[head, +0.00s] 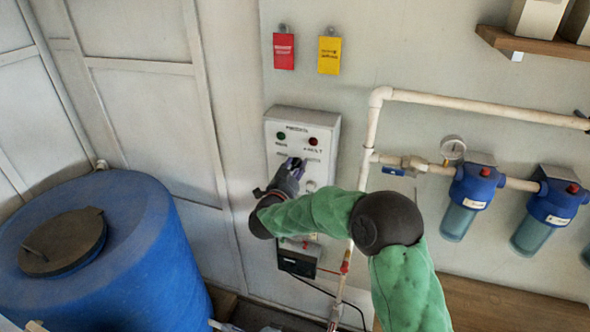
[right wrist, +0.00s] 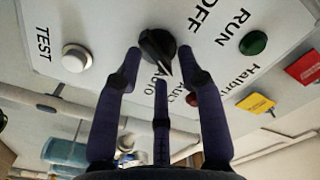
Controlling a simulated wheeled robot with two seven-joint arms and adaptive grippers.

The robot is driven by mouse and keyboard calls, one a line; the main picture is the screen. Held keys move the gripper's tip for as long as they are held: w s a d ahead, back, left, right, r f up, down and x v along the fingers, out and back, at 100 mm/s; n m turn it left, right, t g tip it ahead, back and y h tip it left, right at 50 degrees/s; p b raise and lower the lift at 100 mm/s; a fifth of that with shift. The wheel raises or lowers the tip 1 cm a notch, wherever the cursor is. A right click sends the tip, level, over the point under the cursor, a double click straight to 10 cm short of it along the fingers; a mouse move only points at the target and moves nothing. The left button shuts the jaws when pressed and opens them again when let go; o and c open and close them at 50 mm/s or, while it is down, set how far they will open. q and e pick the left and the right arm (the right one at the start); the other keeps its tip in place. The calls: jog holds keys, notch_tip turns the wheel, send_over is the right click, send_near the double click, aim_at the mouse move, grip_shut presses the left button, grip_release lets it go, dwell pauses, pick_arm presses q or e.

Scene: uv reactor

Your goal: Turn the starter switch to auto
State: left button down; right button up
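The starter panel (head: 274,130) is a pale grey box on the wall in the head view. Its black rotary switch (right wrist: 157,47) shows in the right wrist view, with a white pointer mark slanting down toward the AUTO lettering. The OFF lettering lies up and to the right of the knob. My right gripper (head: 292,168) is at the panel front. In the right wrist view its dark purple fingers (right wrist: 158,60) are spread, one on each side of the knob and a third below it. Gaps show beside the knob, and I see no clear grip. My left gripper is not in view.
A green lamp (right wrist: 254,42) and a white TEST button (right wrist: 75,58) flank the switch. A red tag (head: 284,51) and a yellow tag (head: 329,55) hang above the panel. White pipes (head: 373,125) and blue filters (head: 474,190) are at right. A blue tank (head: 130,240) stands at left.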

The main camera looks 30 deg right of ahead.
jog(key=v, duration=1.2)
jog(key=shift+w, duration=0.1)
dwell(0.4)
jog(key=a+f+n+g+y+b, duration=0.1)
jog(key=a+f+n+y+b, duration=0.3)
jog(key=f, duration=1.2)
jog(key=a+f+n+y+b, duration=0.1)
jog(key=a+f+n+y, duration=0.5)
jog(key=f, duration=1)
jog(key=s+a+f+n+g+y+b, duration=0.1)
jog(key=s+a+f+g+y+b, duration=0.15)
jog(key=s+f, duration=0.45)
jog(key=s+a+f+n+g+y+b, duration=0.1)
jog(key=s+a+f+g+y, duration=0.3)
jog(key=f, duration=0.6)
jog(key=s+a+f+g+b, duration=0.1)
jog(key=s+f+g, duration=0.1)
jog(key=s, duration=0.5)
jog(key=s+a+f+n+g+y, duration=0.1)
jog(key=s+a+f+g, duration=0.1)
jog(key=s+f, duration=0.2)
jog(key=s, duration=0.3)
jog(key=shift+s+a+f+n+b, duration=0.25)
jog(key=shift+s+f+n+b, duration=0.05)
jog(key=shift+s+f+b, duration=0.1)
